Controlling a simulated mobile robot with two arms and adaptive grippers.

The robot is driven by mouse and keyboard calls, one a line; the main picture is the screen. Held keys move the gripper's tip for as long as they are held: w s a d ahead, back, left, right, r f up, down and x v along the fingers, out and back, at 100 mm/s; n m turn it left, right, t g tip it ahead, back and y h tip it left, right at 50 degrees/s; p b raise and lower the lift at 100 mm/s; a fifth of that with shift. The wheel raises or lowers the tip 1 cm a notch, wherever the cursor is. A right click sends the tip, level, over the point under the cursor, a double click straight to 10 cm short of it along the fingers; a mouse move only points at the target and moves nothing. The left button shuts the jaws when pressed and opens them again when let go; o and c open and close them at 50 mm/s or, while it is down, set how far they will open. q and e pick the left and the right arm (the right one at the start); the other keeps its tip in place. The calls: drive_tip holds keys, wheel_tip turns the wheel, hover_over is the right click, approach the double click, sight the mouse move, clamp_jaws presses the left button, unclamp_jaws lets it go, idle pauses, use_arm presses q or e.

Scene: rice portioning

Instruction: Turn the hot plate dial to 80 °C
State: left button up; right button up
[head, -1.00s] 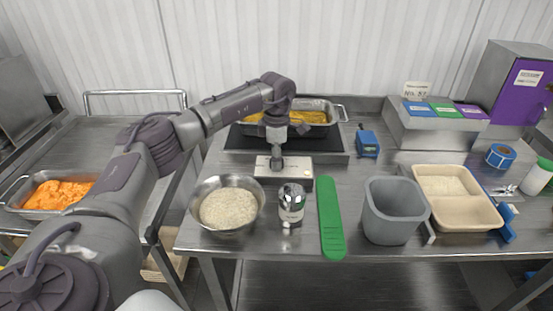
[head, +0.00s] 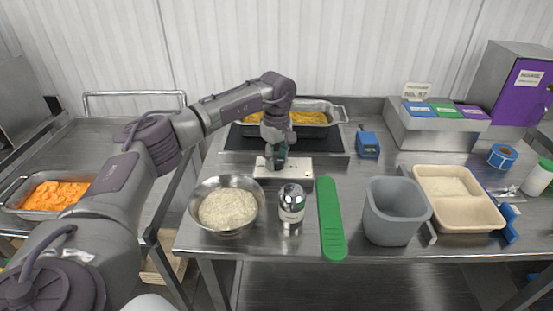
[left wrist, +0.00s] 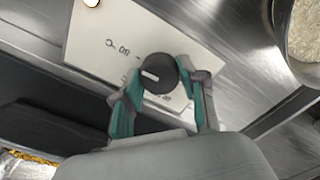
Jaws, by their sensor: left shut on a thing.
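The hot plate (head: 232,142) is a black slab on the steel table with a white control panel (head: 302,167) along its front. Its round black dial (left wrist: 160,70) shows in the left wrist view, with a white pointer mark towards the picture's left. My left gripper (head: 276,168) reaches down to the panel. In the left wrist view its teal-padded fingers (left wrist: 158,80) are shut on the dial from both sides. In the head view the gripper hides the dial. My right gripper is not in view.
A metal pan of yellow food (head: 310,117) stands on the hot plate. A bowl of rice (head: 228,208), a shiny canister (head: 291,205) and a green strip (head: 331,215) lie in front. A grey bin (head: 395,212) and a beige tray (head: 470,218) are to the right.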

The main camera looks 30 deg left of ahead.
sight(277, 160)
use_arm(q)
drive_tip(key=shift+m, duration=0.3)
drive_tip(key=o, duration=1.1)
drive_tip(key=shift+o, duration=0.2)
wheel_tip(277, 160, up, 12)
drive_tip(key=shift+r, duration=0.1)
